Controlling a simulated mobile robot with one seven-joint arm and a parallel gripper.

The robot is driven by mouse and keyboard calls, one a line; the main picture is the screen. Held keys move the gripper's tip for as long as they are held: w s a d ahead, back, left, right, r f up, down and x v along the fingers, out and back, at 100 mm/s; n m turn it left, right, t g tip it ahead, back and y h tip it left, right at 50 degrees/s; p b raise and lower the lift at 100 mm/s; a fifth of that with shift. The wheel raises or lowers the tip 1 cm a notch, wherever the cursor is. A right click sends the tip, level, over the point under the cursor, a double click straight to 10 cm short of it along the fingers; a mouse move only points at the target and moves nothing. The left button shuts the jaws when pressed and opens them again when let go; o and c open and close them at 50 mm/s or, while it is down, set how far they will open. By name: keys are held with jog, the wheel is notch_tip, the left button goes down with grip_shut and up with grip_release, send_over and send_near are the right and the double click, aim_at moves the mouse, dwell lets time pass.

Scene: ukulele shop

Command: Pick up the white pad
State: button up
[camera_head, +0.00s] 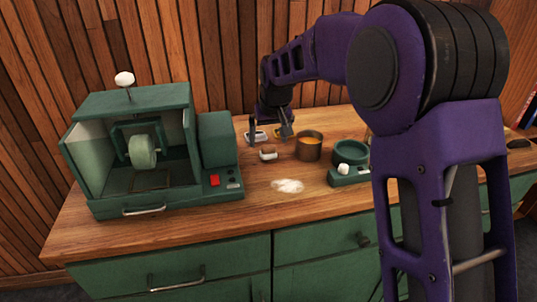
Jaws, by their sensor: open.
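I cannot tell whether the fingers touch this block. Nothing is seen held between them.
A green machine (110,104) with a wheel and a white knob stands left. A green device (354,178) with a round dish and white knob stands farther right. The counter (265,210) is clear around the pad.

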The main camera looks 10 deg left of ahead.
aim_at(269, 148)
jog(key=shift+w+d+b+x, duration=0.15)
jog(key=shift+b+x, duration=0.05)
jog(key=shift+x, duration=1.55)
jog(key=shift+w+d+b+x, duration=0.15)
jog(key=shift+x, duration=1.55)
jog(key=shift+r, duration=0.1)
jog(key=c, duration=1.4)
notch_tip(269, 148, up, 10)
jog(key=shift+p, duration=0.75)
jog(key=shift+c, duration=0.2)
